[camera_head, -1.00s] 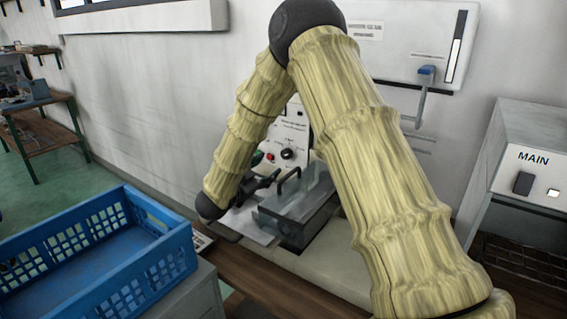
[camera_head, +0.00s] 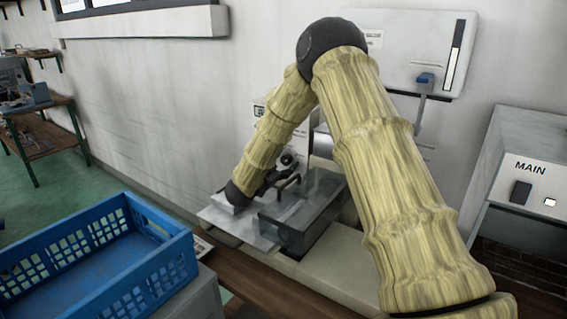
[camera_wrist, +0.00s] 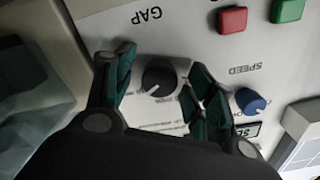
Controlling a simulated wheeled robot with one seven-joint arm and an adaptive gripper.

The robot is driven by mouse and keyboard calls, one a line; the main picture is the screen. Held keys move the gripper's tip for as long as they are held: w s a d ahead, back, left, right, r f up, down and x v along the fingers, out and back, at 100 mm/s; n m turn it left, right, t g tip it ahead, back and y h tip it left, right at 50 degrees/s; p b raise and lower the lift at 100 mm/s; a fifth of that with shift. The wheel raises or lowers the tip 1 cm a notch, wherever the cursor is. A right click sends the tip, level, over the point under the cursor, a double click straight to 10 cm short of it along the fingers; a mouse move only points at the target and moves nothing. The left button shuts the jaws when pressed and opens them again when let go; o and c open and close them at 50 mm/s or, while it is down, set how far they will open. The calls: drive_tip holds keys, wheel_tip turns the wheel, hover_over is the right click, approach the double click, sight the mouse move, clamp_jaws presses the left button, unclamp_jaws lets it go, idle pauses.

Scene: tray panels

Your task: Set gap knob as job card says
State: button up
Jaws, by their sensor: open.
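The gap knob (camera_wrist: 159,77) is a round black knob with a pale pointer mark on a white panel. The word GAP is printed beside it and appears upside down in the wrist view. My gripper (camera_wrist: 160,80) is open, with one green-padded finger on each side of the knob; I cannot tell whether either finger touches it. In the head view my gripper (camera_head: 280,178) is at the panel, partly hidden by my arm, and the knob is hard to make out there. I cannot identify a readable job card.
A blue speed knob (camera_wrist: 250,101) sits close to the right finger. A red button (camera_wrist: 232,19) and a green button (camera_wrist: 287,10) are also on the panel. A clear-sided guard with a handle (camera_head: 300,215) stands before the machine. A blue crate (camera_head: 95,250) is at left.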

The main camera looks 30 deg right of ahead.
drive_tip(key=shift+c, duration=0.3)
drive_tip(key=c, duration=1)
drive_tip(key=shift+r+n+p, duration=0.1)
drive_tip(key=shift+n+p, duration=0.35)
drive_tip(key=shift+n, duration=0.05)
drive_tip(key=shift+r+n+p, duration=0.1)
drive_tip(key=shift+n+p, duration=0.85)
drive_tip(key=shift+n, duration=0.05)
drive_tip(key=n+p, duration=0.2)
drive_tip(key=n, duration=0.1)
drive_tip(key=shift+n+p, duration=0.3)
drive_tip(key=n+p, duration=0.1)
drive_tip(key=n, duration=0.1)
drive_tip(key=n+p, duration=0.2)
drive_tip(key=n, duration=0.1)
drive_tip(key=shift+s+f, duration=0.1)
drive_tip(key=shift+f, duration=0.1)
drive_tip(key=shift+n, duration=0.3)
drive_tip(key=shift+f, duration=0.1)
